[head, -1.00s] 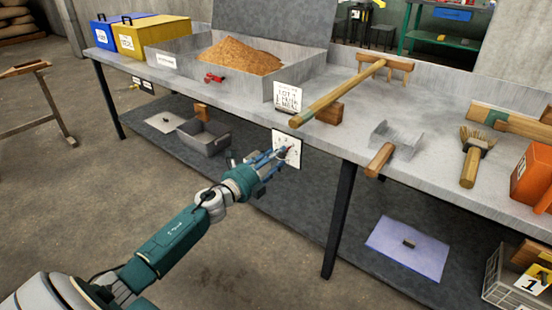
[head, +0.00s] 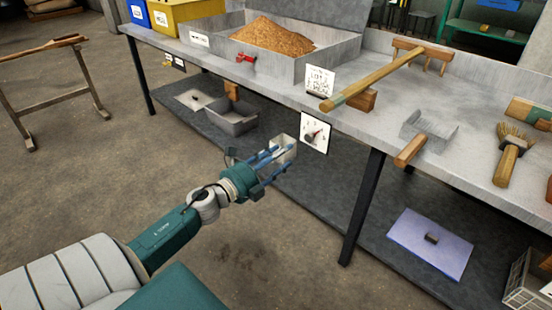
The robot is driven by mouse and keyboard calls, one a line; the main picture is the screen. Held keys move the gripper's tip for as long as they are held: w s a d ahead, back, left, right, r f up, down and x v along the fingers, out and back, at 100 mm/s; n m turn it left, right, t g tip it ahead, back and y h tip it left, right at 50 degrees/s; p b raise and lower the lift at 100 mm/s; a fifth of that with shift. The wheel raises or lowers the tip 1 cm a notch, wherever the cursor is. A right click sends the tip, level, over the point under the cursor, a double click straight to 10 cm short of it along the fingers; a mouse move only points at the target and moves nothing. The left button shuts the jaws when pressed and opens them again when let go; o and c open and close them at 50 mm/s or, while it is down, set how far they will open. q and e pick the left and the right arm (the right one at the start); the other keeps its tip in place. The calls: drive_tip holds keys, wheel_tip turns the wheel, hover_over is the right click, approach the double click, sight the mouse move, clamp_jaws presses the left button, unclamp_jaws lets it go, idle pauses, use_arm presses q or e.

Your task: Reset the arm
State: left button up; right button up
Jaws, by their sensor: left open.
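My left arm comes in from the lower left in the head view. Its gripper (head: 277,156) is open in front of the bench's front edge. A white dial plate with a dark pointer and a red mark (head: 315,132) hangs on the bench front, just right of and beyond the fingers. The fingers appear apart from the dial, with nothing clearly held between them. My right gripper does not show.
The grey bench (head: 385,115) carries a tray of brown grain (head: 272,38), a wooden rake (head: 385,75), a metal scoop (head: 425,133) and a brush (head: 510,155). Below are a grey bin (head: 232,118) and a purple board (head: 430,243). A wooden trestle (head: 48,88) stands left. Open floor lies in front.

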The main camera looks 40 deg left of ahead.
use_arm(q)
drive_tip(key=shift+s, duration=0.9)
